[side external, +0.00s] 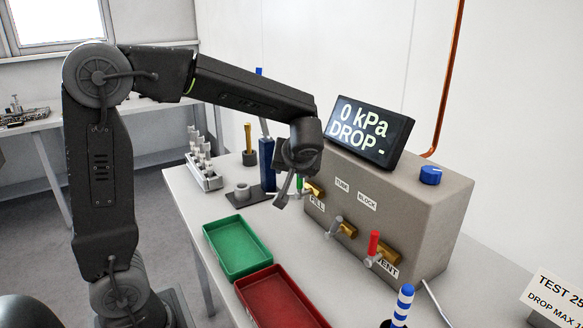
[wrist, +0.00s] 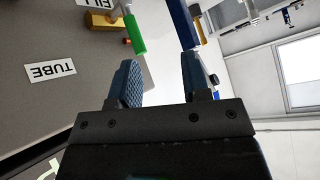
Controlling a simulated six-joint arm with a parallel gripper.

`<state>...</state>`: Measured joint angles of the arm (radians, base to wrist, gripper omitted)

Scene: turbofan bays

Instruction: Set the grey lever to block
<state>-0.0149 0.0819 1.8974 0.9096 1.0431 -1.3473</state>
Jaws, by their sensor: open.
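The grey lever (side external: 335,228) sits on the middle brass valve (side external: 348,229) on the front of the grey-brown test box (side external: 420,205). It is small in the side view, and I cannot tell its exact setting. The TUBE label (side external: 342,185) and the BLOCK label (side external: 367,201) are above it, BLOCK to the right. My gripper (side external: 289,192) is open and empty, up and left of the grey lever, near the FILL valve. In the wrist view, my open fingers (wrist: 160,78) point toward the green lever (wrist: 135,35); the TUBE label (wrist: 50,69) shows left. The grey lever is not visible there.
A red lever (side external: 373,244) stands upright on the VENT valve, right of the grey lever. A display (side external: 368,132) reads 0 kPa, DROP -. Green (side external: 238,248) and red (side external: 275,300) trays lie in front. A blue post (side external: 267,165) stands close behind my gripper.

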